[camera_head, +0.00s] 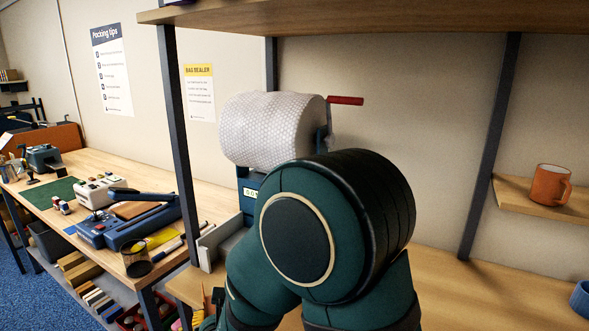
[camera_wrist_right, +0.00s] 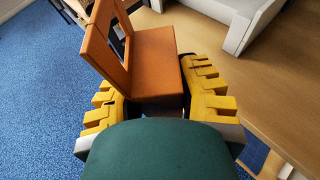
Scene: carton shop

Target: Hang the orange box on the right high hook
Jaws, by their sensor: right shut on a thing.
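The orange box (camera_wrist_right: 155,55) is in the right wrist view, with an upright back panel that has a cut-out window. My right gripper (camera_wrist_right: 157,92) is shut on it, one yellow finger on each side of the box's lower part. The box is over the table edge, with blue carpet to its left. In the head view a large dark green arm joint of mine fills the middle and hides what is behind it; neither the box nor the gripper shows clearly there. No hook shows in either view. My left gripper is not in view.
A bubble wrap roll (camera_head: 272,130) with a red handle stands behind my arm. A shelf board (camera_head: 400,17) spans the top, with dark posts below it. An orange mug (camera_head: 550,185) stands on a small shelf at right. A cluttered workbench (camera_head: 100,162) is at left.

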